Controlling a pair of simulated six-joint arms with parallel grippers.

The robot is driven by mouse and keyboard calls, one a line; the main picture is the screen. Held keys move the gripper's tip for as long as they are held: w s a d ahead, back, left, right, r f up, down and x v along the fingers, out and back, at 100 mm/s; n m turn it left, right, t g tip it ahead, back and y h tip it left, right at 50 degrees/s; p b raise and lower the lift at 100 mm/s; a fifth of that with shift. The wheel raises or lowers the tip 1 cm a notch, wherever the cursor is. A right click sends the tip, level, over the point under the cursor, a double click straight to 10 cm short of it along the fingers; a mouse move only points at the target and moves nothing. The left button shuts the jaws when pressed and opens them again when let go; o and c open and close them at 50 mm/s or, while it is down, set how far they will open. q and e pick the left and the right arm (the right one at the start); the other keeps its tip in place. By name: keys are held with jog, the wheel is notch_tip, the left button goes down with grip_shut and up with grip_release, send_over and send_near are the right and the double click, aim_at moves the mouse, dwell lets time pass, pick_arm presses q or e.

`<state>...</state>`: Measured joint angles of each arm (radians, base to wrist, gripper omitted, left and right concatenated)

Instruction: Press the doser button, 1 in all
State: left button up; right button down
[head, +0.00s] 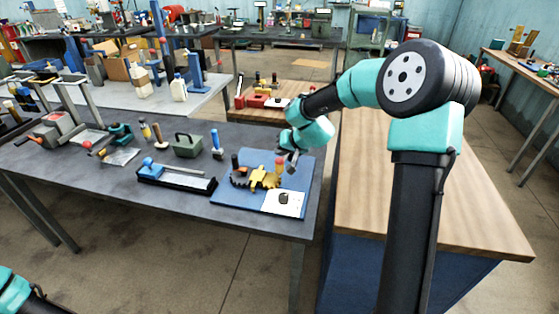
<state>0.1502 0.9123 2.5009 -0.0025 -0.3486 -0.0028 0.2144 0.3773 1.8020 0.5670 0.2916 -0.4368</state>
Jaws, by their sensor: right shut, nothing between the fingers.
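My right gripper (291,161) is shut and empty. It points down over the right part of a blue mat (228,194) on the grey workbench. Close to its fingertips, on the left, stands a small orange-topped piece (279,163); I cannot tell whether they touch. A yellow part (259,178) with dark pieces beside it lies on the mat. A white plate (285,201) with a dark round spot lies at the mat's front right corner. I cannot tell for certain which item is the doser or its button. My left gripper is out of view; only part of my left arm shows at the lower left.
On the grey workbench (120,185), left of the mat, are a black tray with a blue piece (170,183), a green toolbox (187,146) and a blue-handled brush (216,146). A wooden-topped bench (440,225) stands at right, its near part bare.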

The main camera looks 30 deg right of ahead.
aim_at(281, 159)
jog(key=shift+f, duration=0.15)
dwell(0.7)
jog(key=shift+f, duration=0.25)
jog(key=shift+f, duration=0.5)
dwell(1.0)
jog(key=shift+r, duration=0.9)
jog(key=shift+r, duration=0.1)
jog(key=shift+r, duration=2.45)
jog(key=shift+f, duration=0.15)
